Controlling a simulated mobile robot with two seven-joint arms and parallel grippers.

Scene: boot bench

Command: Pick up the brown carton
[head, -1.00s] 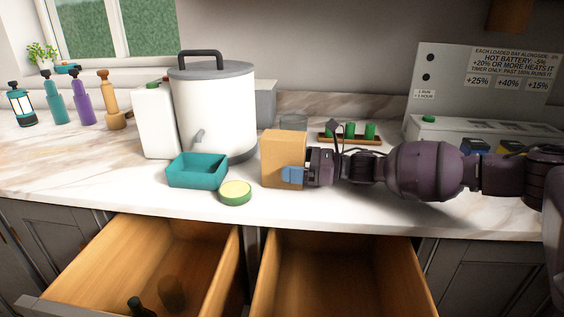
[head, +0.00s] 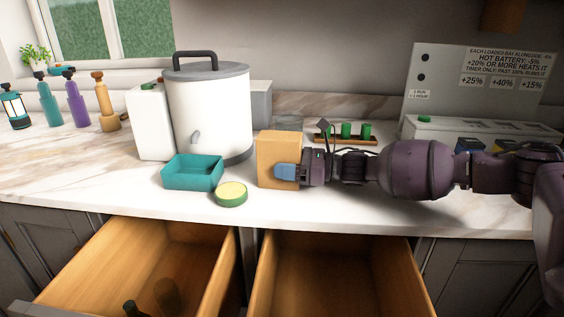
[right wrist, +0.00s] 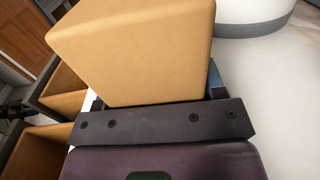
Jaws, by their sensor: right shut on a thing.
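The brown carton (head: 280,147) is a plain tan box on the white marble counter, right of the teal tray. It fills the upper middle of the right wrist view (right wrist: 135,45). My right gripper (head: 287,172) comes in from the right and is shut on the carton, with a blue finger across its near face. The far finger is mostly hidden behind the carton. I cannot tell whether the carton's base touches the counter or is slightly above it. My left gripper is not in view.
A teal tray (head: 193,187) and a round green-rimmed lid (head: 231,194) sit left of the carton. A white pot (head: 209,112) stands behind them. A rack with green items (head: 347,139) is behind my right arm. Two open drawers (head: 334,275) jut out below the counter.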

